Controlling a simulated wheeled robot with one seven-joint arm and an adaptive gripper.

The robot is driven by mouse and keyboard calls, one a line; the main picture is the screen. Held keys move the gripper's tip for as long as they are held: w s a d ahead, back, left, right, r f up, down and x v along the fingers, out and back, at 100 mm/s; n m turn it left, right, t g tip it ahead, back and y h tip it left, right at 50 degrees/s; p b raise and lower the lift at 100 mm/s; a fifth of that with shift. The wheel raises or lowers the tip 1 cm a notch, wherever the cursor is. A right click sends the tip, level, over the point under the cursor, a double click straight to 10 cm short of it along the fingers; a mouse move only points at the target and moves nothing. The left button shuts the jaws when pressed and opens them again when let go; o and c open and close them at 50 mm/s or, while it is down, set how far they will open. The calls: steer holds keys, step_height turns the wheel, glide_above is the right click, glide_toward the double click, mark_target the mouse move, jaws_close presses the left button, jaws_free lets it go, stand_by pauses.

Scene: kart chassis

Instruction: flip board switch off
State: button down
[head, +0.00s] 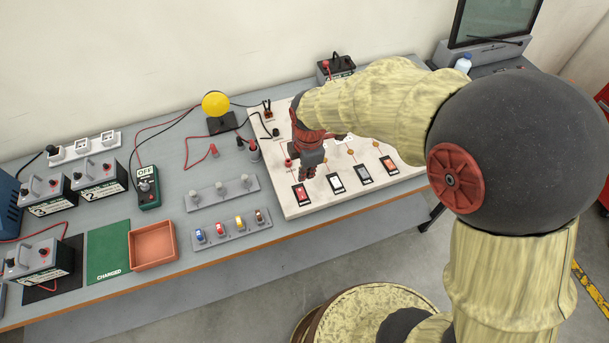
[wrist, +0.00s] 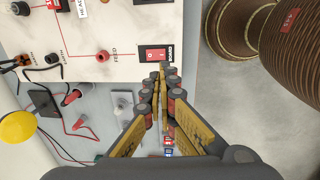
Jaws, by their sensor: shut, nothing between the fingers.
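The white board (head: 285,135) lies on the bench, with a row of labelled rocker switches along its front edge. The leftmost rocker is a red switch (head: 301,194); in the wrist view the red switch (wrist: 153,54) has a label beside it that seems to read BOARD. Which way its rocker is tipped I cannot tell. My gripper (head: 307,174) is just behind this switch in the head view. In the wrist view my gripper (wrist: 162,72) has its fingers together and empty, with the tips right beside the switch; whether they touch it is unclear.
A red FEED socket (wrist: 102,56) and cables are near the switch. Other rockers (head: 336,184) stand to its right. A grey rack with coloured pieces (head: 231,230), an orange tray (head: 152,244) and a yellow lamp (head: 215,103) are to the left. Open floor lies in front of the bench.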

steer(key=b, duration=0.5)
steer(key=w+r+b, duration=0.1)
steer(key=b, duration=0.3)
steer(key=shift+w+a+b, duration=0.15)
steer(key=shift+a+b, duration=0.05)
steer(key=shift+b, duration=0.2)
steer(key=shift+f, duration=0.1)
steer(key=b, duration=0.5)
glide_toward(302, 191)
steer(key=f, duration=0.6)
steer(key=shift+w+a+f, duration=0.15)
steer(key=shift+w+f, duration=0.15)
steer(key=shift+f, duration=0.1)
